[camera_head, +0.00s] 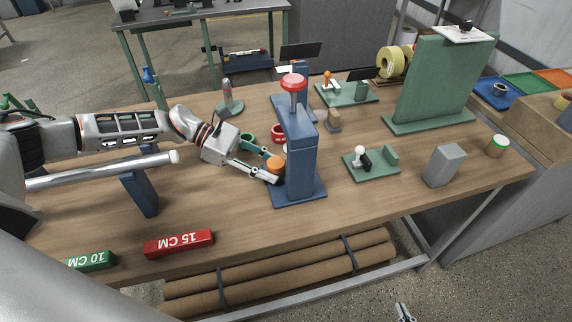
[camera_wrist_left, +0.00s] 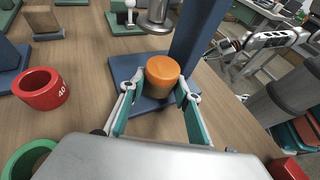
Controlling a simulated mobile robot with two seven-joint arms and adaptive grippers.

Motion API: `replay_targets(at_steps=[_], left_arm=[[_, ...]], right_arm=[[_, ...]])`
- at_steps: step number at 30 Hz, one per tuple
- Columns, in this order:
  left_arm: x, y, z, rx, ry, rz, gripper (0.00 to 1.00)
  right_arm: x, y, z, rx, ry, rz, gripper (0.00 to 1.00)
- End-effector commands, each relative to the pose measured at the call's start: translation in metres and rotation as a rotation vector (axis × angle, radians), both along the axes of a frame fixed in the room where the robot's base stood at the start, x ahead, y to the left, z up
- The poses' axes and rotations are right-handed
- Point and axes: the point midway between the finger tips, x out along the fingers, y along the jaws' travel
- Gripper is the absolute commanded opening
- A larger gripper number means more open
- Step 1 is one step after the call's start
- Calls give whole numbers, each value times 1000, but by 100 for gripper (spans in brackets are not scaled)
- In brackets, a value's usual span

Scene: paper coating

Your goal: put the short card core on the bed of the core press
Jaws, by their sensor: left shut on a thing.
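In the left wrist view the core (camera_wrist_left: 162,76) stands upright between the fingers of my left gripper (camera_wrist_left: 158,98). It is over the blue bed (camera_wrist_left: 125,66), in front of the metal ram; whether it touches the bed is unclear. My right gripper (camera_head: 403,312) shows at the bottom edge, too small to judge its fingers.
Red (camera_head: 278,133) and green (camera_head: 249,139) rings stand behind the left gripper. A green fixture (camera_head: 372,163) and grey block (camera_head: 444,165) are to the right. Red (camera_head: 180,243) and green (camera_head: 90,261) length blocks lie at the front left. The table front between is clear.

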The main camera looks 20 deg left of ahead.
Motion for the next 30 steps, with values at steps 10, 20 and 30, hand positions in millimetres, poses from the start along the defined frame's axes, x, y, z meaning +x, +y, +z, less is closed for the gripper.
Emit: replay_targets(at_steps=[10,20,30], left_arm=[[17,-26,2,-1,-1,-1,11],[25,-36,-10,1,1,1,11],[25,-36,-13,1,0,1,11]], right_arm=[[0,0,7,0,-1,0,0],[1,0,14,0,-1,-1,0],[1,0,12,0,-1,-1,0]])
